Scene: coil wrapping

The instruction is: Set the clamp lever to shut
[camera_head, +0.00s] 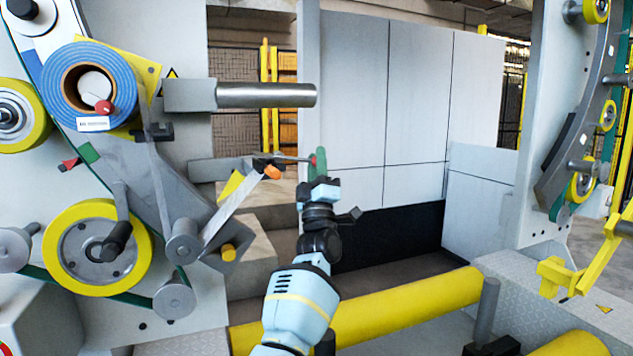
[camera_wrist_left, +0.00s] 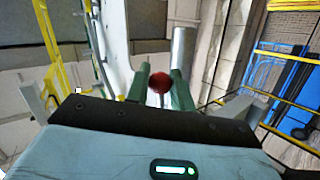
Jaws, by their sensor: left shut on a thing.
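The clamp lever (camera_head: 290,158) is a thin dark rod that reaches right from a grey bracket on the machine at the left. Its red ball knob (camera_head: 313,160) is at the rod's right end. My left gripper (camera_head: 319,162) has green fingers and is shut on the knob. In the left wrist view the red knob (camera_wrist_left: 160,83) sits between the two green fingers. The gripper partly hides the knob in the head view. My right gripper is not in view.
A steel mandrel (camera_head: 268,95) sticks out above the lever. A blue tape roll (camera_head: 92,84) and yellow wheels (camera_head: 98,250) are on the left machine. A yellow roller (camera_head: 400,312) lies low in front. A grey panelled wall (camera_head: 415,100) stands behind.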

